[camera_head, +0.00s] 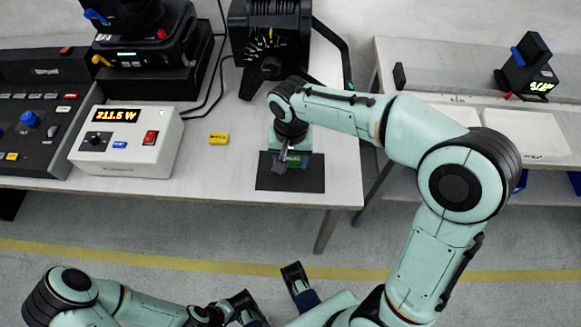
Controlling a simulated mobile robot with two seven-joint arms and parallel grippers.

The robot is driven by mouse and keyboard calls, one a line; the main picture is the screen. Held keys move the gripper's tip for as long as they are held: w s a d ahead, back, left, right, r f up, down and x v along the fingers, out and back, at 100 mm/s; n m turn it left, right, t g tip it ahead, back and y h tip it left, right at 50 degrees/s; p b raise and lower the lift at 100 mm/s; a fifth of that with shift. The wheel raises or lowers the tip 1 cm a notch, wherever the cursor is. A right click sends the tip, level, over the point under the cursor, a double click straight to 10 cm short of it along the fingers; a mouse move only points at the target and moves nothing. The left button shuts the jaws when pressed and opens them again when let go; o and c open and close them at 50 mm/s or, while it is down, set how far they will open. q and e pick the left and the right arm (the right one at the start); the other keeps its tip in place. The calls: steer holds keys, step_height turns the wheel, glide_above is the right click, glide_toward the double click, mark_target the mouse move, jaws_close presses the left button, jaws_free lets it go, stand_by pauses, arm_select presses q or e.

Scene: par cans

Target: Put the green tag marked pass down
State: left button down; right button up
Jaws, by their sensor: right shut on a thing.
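My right gripper (284,160) points down over the black mat (310,180) near the front edge of the white table. It is shut on the green tag (295,159). Only a small green part of the tag shows beside the fingers; the rest is hidden by the gripper, and its marking cannot be read. I cannot tell whether the tag touches the mat. My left gripper (240,303) is low in front of the table, well away from the mat.
A white meter (126,142) reading 211.5 W stands further left. A black lamp (268,45) stands behind my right gripper. White trays (525,137) are on the right-hand bench.

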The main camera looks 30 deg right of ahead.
mark_target(291, 162)
steer(key=shift+f+b, duration=0.45)
steer(key=shift+f, duration=1.85)
steer(key=shift+f, duration=0.15)
steer(key=o, duration=1)
step_height(291, 162, up, 12)
steer(key=p, duration=0.2)
steer(key=shift+r+p, duration=0.2)
steer(key=shift+p, duration=0.15)
